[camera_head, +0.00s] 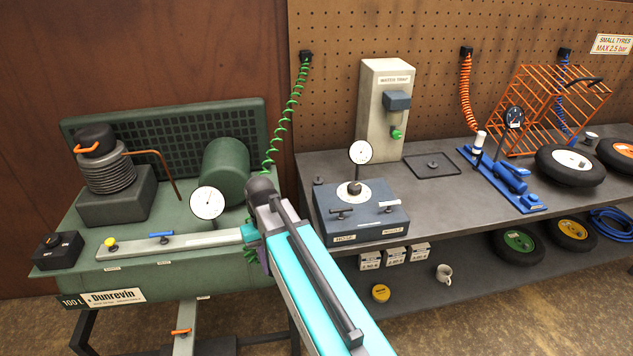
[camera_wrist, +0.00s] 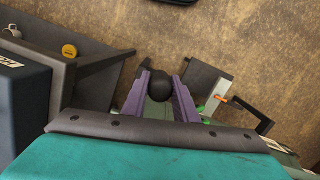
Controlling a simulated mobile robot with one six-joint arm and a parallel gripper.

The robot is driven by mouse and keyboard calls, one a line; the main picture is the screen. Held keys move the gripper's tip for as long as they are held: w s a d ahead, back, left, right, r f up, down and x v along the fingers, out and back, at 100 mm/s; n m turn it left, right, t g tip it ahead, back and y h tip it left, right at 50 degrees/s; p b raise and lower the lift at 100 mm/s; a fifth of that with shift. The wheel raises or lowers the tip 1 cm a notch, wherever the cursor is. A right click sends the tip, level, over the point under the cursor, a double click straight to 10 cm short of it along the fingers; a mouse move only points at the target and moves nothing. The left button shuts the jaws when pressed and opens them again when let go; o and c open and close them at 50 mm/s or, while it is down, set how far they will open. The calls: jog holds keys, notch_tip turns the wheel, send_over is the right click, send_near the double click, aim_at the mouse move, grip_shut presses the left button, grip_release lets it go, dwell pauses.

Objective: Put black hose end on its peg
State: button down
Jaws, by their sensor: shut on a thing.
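My gripper shows in the wrist view (camera_wrist: 159,95) with purple fingers shut on a black rounded piece (camera_wrist: 160,84), which looks like the black hose end. In the head view my arm hides most of the gripper; part of a purple finger shows by the right end of the green compressor unit (camera_head: 150,285). A green coiled hose (camera_head: 291,105) hangs from a black wall block (camera_head: 306,56) and passes down behind the unit near my arm. I cannot tell which part is the peg.
A blue-grey block (camera_head: 375,222) with a gauge (camera_head: 361,152), a black knob and small handles stands on the grey bench (camera_head: 440,200), right of my arm. A white gauge (camera_head: 207,203) stands left of my arm. A grey box (camera_head: 384,110) stands behind. A mug (camera_head: 444,273) sits below.

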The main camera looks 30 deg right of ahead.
jog(key=shift+r, duration=0.1)
notch_tip(320, 180, up, 6)
jog(key=p, duration=0.6)
jog(key=d+r+m+t, duration=0.1)
jog(key=d+r+m, duration=0.3)
jog(key=d+m, duration=1)
jog(key=d+r+m+t+y, duration=0.1)
jog(key=d+r+m, duration=0.4)
jog(key=d+m, duration=0.8)
jog(key=d, duration=0.2)
jog(key=shift+d+m, duration=0.35)
jog(key=shift+m, duration=0.05)
